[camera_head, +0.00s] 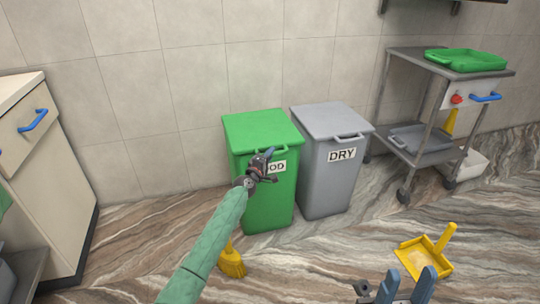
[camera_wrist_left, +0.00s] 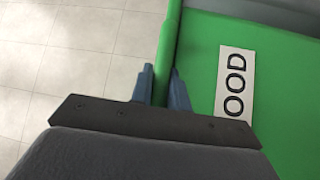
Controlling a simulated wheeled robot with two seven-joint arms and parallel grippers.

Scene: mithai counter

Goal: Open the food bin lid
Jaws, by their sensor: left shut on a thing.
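The green food bin (camera_head: 268,205) stands against the tiled wall, its lid (camera_head: 258,128) lying flat and closed. My left gripper (camera_head: 266,156) is at the lid's front edge, in front of the white label, and hides its first letters. In the left wrist view my left gripper (camera_wrist_left: 161,88) has its blue fingers on either side of a green bar (camera_wrist_left: 164,60), the lid handle, and is shut on it. The label (camera_wrist_left: 234,85) lies to the right there. My right gripper (camera_head: 405,286) is at the bottom of the head view, blue fingers apart and empty.
A grey bin (camera_head: 325,180) marked DRY stands close on the right. A metal trolley (camera_head: 445,62) with a green tray (camera_head: 466,59) is further right. A yellow brush (camera_head: 231,262) and a yellow dustpan (camera_head: 424,256) lie on the floor. A cabinet (camera_head: 45,180) is at left.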

